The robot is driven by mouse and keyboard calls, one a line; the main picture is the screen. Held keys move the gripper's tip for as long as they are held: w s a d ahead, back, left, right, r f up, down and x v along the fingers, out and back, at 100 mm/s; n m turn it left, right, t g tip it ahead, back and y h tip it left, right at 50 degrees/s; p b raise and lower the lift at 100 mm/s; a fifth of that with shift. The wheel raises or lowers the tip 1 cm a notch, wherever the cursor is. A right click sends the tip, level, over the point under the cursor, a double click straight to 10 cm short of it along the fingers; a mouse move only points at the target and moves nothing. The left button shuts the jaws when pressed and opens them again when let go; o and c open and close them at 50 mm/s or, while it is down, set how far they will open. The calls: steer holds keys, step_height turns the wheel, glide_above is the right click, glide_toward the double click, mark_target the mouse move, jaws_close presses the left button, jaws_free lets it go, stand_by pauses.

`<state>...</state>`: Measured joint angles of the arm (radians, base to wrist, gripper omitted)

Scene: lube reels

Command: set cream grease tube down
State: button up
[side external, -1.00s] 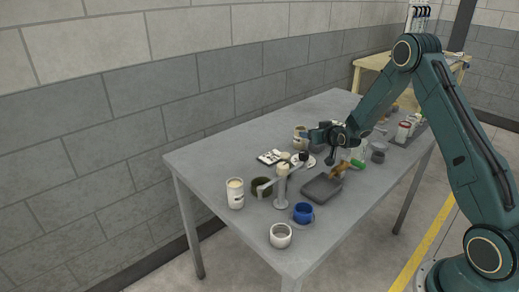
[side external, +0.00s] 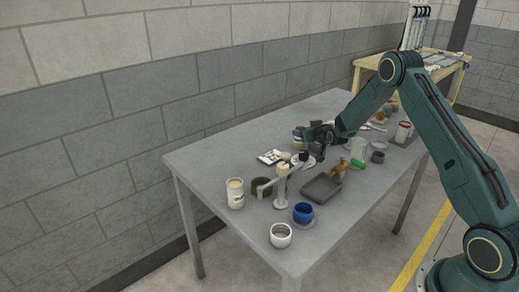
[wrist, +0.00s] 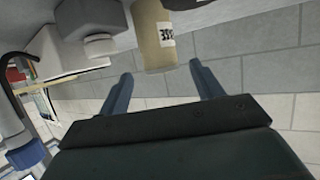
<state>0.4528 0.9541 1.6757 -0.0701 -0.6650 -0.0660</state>
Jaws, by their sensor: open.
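In the wrist view a cream cylinder with a black-and-white label (wrist: 152,38), which looks like the cream grease tube, stands near the table edge. The view is upside down, with the table at the top. My gripper (wrist: 161,82) is open, with its two fingers apart on either side of the tube's line. Nothing shows clamped between them. In the side view my gripper (side external: 312,140) is low over the back half of the grey table (side external: 215,160). The tube cannot be made out for certain there, among small things partly hidden by my gripper.
A white can (side external: 235,194), a white cup (side external: 280,235) and a blue cup (side external: 303,213) stand at the near end. A pale stand with an arm (side external: 282,188) and a dark tray (side external: 321,188) lie between. The near left table corner is clear.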

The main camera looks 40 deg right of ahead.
steer(key=shift+x, duration=2.4)
steer(key=shift+a, duration=0.1)
steer(key=c, duration=1.2)
steer(key=shift+o, duration=0.2)
steer(key=shift+r, duration=0.15)
step_height(320, 180, up, 20)
